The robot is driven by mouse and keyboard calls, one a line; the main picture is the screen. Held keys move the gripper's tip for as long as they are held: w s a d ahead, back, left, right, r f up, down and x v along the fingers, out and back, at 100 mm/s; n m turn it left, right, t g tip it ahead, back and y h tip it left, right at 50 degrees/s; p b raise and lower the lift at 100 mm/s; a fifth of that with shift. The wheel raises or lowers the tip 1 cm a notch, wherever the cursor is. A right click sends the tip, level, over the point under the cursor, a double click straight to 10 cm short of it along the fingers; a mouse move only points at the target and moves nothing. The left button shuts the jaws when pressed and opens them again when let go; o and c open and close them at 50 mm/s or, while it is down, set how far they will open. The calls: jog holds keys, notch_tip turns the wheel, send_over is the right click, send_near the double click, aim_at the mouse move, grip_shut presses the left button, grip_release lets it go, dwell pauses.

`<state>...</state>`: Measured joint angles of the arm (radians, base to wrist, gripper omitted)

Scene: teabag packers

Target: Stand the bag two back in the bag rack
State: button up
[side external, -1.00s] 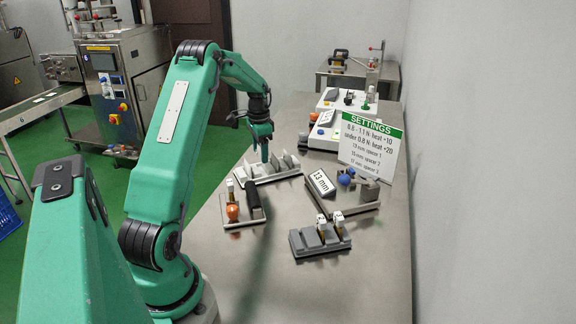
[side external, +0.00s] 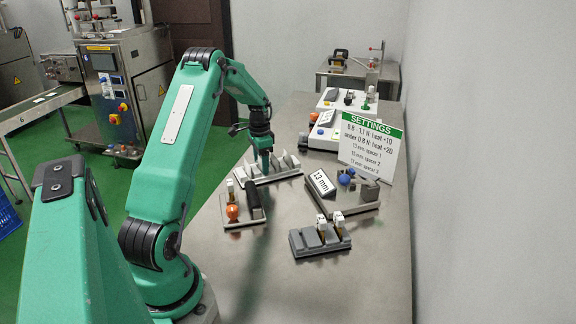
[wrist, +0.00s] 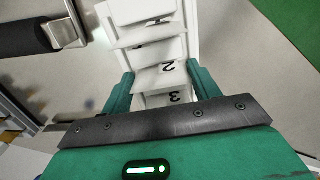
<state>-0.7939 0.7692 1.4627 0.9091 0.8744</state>
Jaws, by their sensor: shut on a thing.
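The dark grey bag rack (side external: 307,243) lies at the front right of the bench in the side view. Two small pale bags (side external: 338,222) stand upright in it. Another pale upright piece, perhaps a bag (side external: 230,187), stands at the metal fixture with the orange knob. My gripper (side external: 266,172) is away from the bag rack, low over a pale spacer holder. In the wrist view my gripper (wrist: 163,80) is shut on a white block marked 2 (wrist: 166,68). Whether that block is fully seated in the holder cannot be told.
The pale spacer holder (side external: 290,174) has several upright blocks. The fixture with the orange knob (side external: 233,211) and black handle stands close in front. A metal fixture with a 13 mm display (side external: 321,184) and blue knob is right. A settings sign (side external: 370,146) stands behind.

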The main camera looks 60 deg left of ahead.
jog(key=o, duration=0.9)
jog(key=shift+r, duration=0.1)
notch_tip(320, 180, up, 12)
jog(key=shift+r, duration=0.1)
dwell(0.5)
